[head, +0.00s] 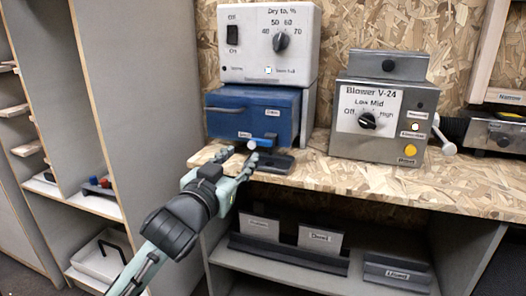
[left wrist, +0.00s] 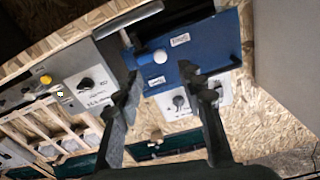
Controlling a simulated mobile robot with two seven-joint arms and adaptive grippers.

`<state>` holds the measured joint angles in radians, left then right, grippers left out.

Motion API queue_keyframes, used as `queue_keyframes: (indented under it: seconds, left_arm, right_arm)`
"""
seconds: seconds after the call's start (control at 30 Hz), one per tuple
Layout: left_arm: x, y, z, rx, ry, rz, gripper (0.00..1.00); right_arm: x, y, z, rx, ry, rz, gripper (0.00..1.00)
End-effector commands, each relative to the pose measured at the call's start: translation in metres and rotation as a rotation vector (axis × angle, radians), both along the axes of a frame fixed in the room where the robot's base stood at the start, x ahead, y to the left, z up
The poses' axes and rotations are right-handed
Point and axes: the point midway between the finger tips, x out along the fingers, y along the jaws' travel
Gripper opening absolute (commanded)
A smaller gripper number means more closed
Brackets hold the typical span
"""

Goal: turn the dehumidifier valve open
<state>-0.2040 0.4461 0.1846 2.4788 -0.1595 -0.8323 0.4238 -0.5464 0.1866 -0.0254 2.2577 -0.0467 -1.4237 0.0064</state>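The dehumidifier (head: 268,42) is a white box with a dial reading "Dry to, %". Under it is a blue unit (head: 252,112) with a dark bar handle. Low on its front is a small valve with a blue lever (head: 264,141) and a pale round end. The pale round end (left wrist: 160,56) also shows in the left wrist view. My left gripper (head: 251,158) is just in front of the valve, open and empty. In the left wrist view its fingers (left wrist: 160,76) stand apart, with the blue front between and beyond them. My right gripper is not in view.
A grey blower box (head: 383,118) with a dial and side lever (head: 444,136) stands to the right on the chipboard bench (head: 350,180). A dark tray (head: 278,163) lies below the valve. Shelves are at left and underneath. The bench front is clear.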

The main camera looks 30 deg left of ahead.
Motion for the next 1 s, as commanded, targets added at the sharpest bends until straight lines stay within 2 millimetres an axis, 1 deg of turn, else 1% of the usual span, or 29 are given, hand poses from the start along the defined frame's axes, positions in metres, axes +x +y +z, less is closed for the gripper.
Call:
queue_keyframes:
  seconds: [0.1, 0.2, 0.3, 0.4, 0.53, 0.77, 1.0]
  left_arm:
    - [0.020, 0.005, 0.001, 0.003, 0.001, 0.001, 0.39]
    - [0.036, 0.009, 0.001, 0.002, 0.001, 0.001, 0.39]
    - [0.049, 0.012, 0.000, 0.000, 0.003, 0.001, 0.39]
    - [0.059, 0.014, -0.001, 0.001, 0.004, 0.002, 0.39]
    - [0.064, 0.015, -0.001, 0.001, 0.004, 0.001, 0.39]
    - [0.064, 0.016, -0.002, 0.000, 0.005, 0.001, 0.39]
    - [0.064, 0.015, -0.002, 0.000, 0.005, 0.001, 0.10]
  right_arm:
    - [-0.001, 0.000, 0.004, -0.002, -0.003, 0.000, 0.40]
    - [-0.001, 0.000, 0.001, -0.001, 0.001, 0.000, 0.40]
    - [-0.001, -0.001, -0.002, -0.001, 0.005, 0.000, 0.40]
    - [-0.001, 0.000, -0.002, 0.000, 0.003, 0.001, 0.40]
    - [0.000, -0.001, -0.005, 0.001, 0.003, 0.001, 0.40]
    - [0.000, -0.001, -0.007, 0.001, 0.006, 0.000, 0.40]
    - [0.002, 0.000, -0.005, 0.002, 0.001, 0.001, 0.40]
